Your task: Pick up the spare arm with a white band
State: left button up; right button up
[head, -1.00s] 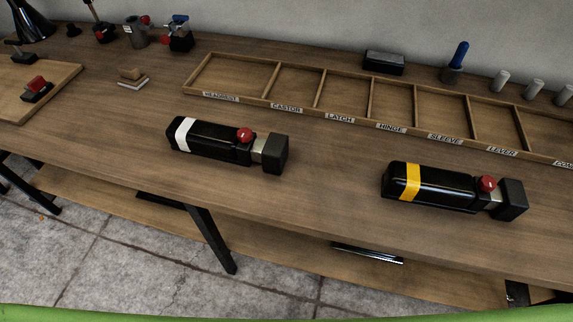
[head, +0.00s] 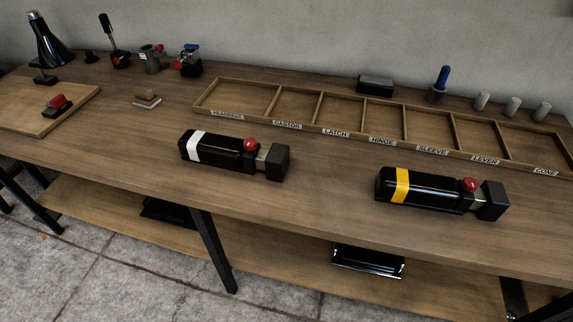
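The spare arm with a white band (head: 222,152) lies on its side on the wooden workbench (head: 300,193), left of centre. It is black with a red knob on top and a black block at its right end. A second spare arm with a yellow band (head: 432,191) lies to its right, apart from it, with the same red knob and end block. Neither of my grippers shows in the head view.
A labelled compartment tray (head: 315,128) lies behind the arms, its compartments empty. A wooden board (head: 30,112) with a red-topped piece, a small block (head: 147,98), and several tools stand at the left and back. A lower shelf (head: 290,250) holds dark items. Bench space around both arms is clear.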

aim_at(220, 152)
jog(key=i+j+z, duration=0.1)
jog(key=j+z, duration=0.4)
jog(key=j, duration=1.05)
jog(key=k, duration=0.4)
